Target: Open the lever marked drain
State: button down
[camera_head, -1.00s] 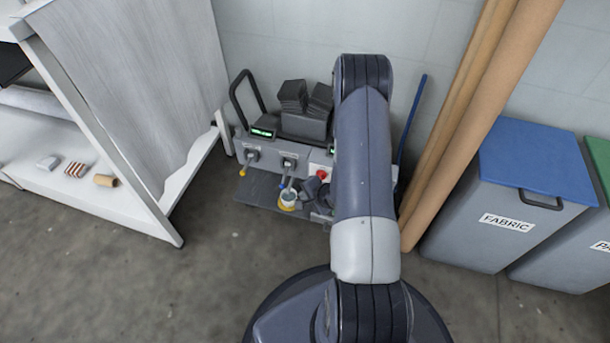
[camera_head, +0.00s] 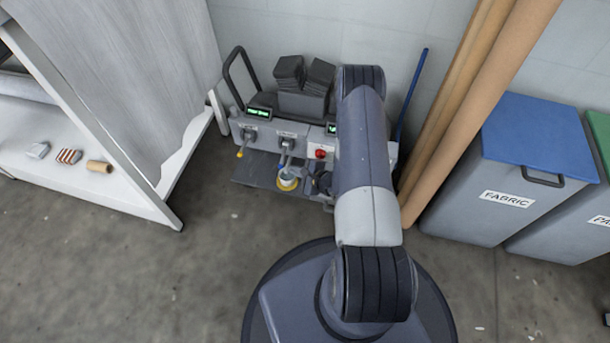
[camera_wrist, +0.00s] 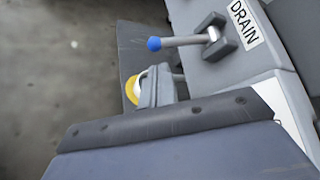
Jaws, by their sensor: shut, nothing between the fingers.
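The drain lever (camera_wrist: 185,40) shows in the wrist view as a grey bar with a blue knob, pivoting in a dark bracket beside the DRAIN label (camera_wrist: 243,22). It lies across the label's reading direction, hanging down from its bracket. In the head view it appears to be the middle lever (camera_head: 286,150) on the grey panel's front. My gripper (camera_wrist: 160,74) is shut and empty, a little below the lever in the wrist view, apart from it. My gripper's body covers the lower wrist view; in the head view my arm mostly hides the gripper.
A yellow-and-white round container (camera_head: 287,182) sits under the middle lever. A yellow-knobbed lever (camera_head: 248,140) is to its left and a red button (camera_head: 320,154) to its right. A white shelf (camera_head: 110,190) stands left; cardboard tubes (camera_head: 455,125) and a fabric bin (camera_head: 500,200) stand right.

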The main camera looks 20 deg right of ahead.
jog(key=shift+x, duration=1.2)
jog(key=shift+s+a+r, duration=0.1)
jog(key=shift+r, duration=0.45)
jog(key=shift+s+a+r, duration=0.1)
jog(key=shift+r, duration=0.5)
jog(key=shift+s+r+p, duration=0.1)
jog(key=shift+r+p, duration=0.55)
jog(key=shift+r, duration=0.2)
